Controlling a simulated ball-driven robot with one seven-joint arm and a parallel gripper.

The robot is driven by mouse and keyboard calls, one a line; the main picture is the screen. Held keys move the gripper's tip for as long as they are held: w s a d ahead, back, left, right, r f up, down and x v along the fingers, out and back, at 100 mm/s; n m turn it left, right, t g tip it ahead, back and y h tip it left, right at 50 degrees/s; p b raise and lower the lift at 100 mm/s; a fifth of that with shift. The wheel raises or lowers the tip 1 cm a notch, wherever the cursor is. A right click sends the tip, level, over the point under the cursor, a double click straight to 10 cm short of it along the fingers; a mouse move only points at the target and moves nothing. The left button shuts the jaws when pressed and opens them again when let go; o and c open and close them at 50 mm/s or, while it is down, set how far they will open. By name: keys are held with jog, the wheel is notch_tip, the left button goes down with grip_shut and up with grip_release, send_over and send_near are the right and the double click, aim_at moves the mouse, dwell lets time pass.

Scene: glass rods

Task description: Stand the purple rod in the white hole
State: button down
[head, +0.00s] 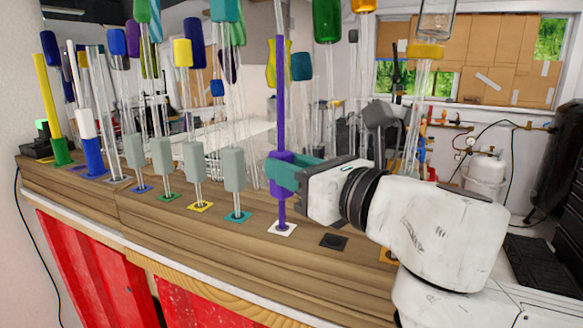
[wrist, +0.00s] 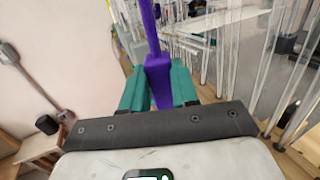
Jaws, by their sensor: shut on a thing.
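The purple rod (head: 280,110) stands upright in the head view, with a thicker purple grip part at the height of my gripper. My gripper (head: 284,172) has green fingers shut on that thicker part. The rod's lower end meets the white-bordered hole (head: 282,229) in the wooden bench; how deep it sits in the hole cannot be told. In the wrist view the purple rod (wrist: 161,75) rises between the green fingers of my gripper (wrist: 158,85) and looks slightly tilted.
A row of rods with grey-green blocks (head: 234,170) stands left of the white hole in coloured squares on the wooden bench (head: 130,215). A black square (head: 333,242) lies to the right. Many clear rods with coloured tops crowd behind. The bench's front strip is clear.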

jog(key=shift+f+b, duration=0.25)
jog(key=shift+b, duration=0.05)
jog(key=c, duration=0.8)
grip_release()
